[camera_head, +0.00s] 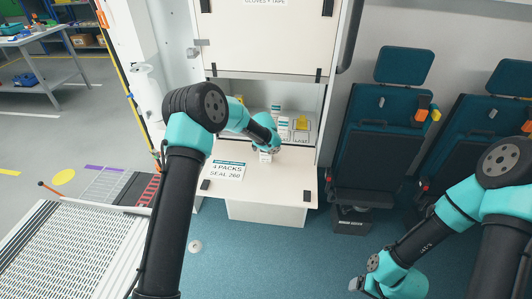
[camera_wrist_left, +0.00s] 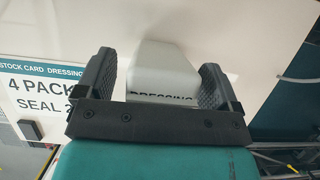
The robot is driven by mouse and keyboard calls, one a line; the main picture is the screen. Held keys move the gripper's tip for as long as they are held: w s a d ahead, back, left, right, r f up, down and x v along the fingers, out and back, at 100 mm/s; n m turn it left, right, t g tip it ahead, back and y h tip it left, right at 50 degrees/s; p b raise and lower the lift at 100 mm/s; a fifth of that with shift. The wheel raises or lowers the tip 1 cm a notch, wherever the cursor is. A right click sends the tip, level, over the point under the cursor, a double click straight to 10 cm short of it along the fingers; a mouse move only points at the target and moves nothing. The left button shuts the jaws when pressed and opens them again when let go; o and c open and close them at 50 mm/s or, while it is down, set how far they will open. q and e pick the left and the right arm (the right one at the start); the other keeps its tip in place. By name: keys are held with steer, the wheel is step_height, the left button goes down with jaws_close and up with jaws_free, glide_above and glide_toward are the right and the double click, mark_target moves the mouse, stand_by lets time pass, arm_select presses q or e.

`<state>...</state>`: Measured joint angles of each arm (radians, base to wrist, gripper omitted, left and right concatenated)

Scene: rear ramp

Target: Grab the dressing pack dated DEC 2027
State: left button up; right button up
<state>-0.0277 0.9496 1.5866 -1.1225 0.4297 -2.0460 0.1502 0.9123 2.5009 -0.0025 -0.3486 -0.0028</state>
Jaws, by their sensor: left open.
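A white pack (camera_wrist_left: 165,65) lettered DRESSING stands between the two fingers of my open left gripper (camera_wrist_left: 158,82) in the left wrist view. Its lower part is hidden by the gripper, and no date can be read on it. In the head view this pack (camera_head: 265,157) shows as a small white shape on the fold-down shelf, just below my left gripper (camera_head: 266,148). More white packs (camera_head: 284,125) stand behind, inside the cabinet; their dates are too small to read. My right gripper (camera_head: 357,285) is low at the lower right, away from the packs.
The fold-down shelf (camera_head: 285,185) carries a stock card (camera_head: 228,170) reading 4 PACKS. A tray (camera_head: 302,138) with a yellow item sits in the cabinet at the right. Teal seats (camera_head: 375,140) stand to the right. A ramp (camera_head: 65,250) lies at the lower left.

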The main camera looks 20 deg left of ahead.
arm_select(q)
steer(key=c, duration=1)
steer(key=shift+c, duration=0.2)
steer(key=shift+r, duration=1.6)
steer(key=shift+s+r, duration=0.2)
steer(key=s+d, duration=0.2)
steer(key=s, duration=0.5)
steer(key=s+d+r, duration=0.1)
steer(key=s+d, duration=0.1)
steer(key=s, duration=0.6)
steer(key=shift+d+r, duration=0.2)
steer(key=shift+d, duration=0.05)
